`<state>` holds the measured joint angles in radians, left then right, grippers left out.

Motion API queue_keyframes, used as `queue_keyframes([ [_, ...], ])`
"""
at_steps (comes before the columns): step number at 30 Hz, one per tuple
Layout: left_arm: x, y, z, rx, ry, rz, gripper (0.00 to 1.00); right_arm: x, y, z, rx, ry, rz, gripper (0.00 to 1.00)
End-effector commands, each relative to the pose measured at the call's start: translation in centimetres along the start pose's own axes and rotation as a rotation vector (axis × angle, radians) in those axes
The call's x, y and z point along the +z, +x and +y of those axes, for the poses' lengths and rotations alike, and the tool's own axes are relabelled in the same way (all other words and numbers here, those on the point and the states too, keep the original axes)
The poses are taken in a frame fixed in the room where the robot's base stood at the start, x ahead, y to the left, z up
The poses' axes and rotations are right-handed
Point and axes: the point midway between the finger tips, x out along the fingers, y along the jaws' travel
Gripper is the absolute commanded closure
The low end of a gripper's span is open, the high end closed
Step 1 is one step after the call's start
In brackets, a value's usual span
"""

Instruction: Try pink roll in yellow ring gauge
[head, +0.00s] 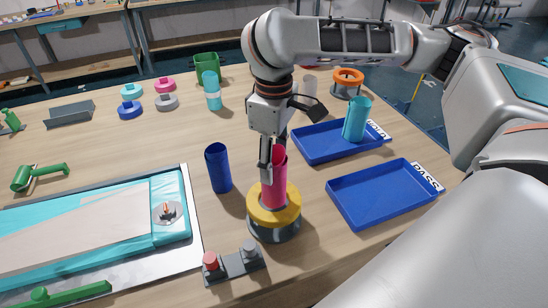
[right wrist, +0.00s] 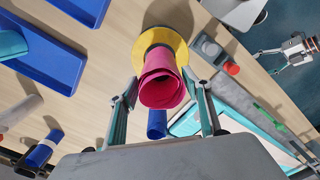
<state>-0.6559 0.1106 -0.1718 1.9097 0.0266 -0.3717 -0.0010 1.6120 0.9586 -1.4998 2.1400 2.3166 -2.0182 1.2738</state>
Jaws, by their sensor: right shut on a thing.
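My right gripper (head: 268,160) is shut on the upright pink roll (head: 273,188), and its fingers flank the roll in the right wrist view (right wrist: 160,88). The yellow ring gauge (head: 262,217) sits on a grey round base on the table, directly under the roll. The roll's lower end is at the ring's opening; how deep it sits is hidden. In the right wrist view the yellow ring (right wrist: 178,40) shows around and beyond the roll. My left gripper (right wrist: 270,60) shows at the right edge of the right wrist view, its fingers apart and empty, away from the ring.
A dark blue roll (head: 217,168) stands left of the ring. A blue PASS tray (head: 375,215) is empty at the right; another blue tray (head: 310,152) behind holds a teal roll (head: 356,120). A grey button box (head: 236,265) stands in front. An orange ring gauge (head: 348,76) stands at the back.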

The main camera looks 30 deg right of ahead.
Motion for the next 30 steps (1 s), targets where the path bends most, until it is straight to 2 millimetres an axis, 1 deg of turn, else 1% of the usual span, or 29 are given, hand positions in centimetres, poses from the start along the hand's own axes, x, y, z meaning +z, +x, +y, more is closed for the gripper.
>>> queue_keyframes([
  [17,0.2,-0.1,-0.4,0.001,0.017,-0.003,0.25,0.0,1.0,0.0,-0.001,0.001,0.0,0.83],
  [30,0.1,0.0,-0.2,0.0,0.009,0.0,0.25,0.0,1.8,0.0,0.0,-0.001,0.001,0.83],
])
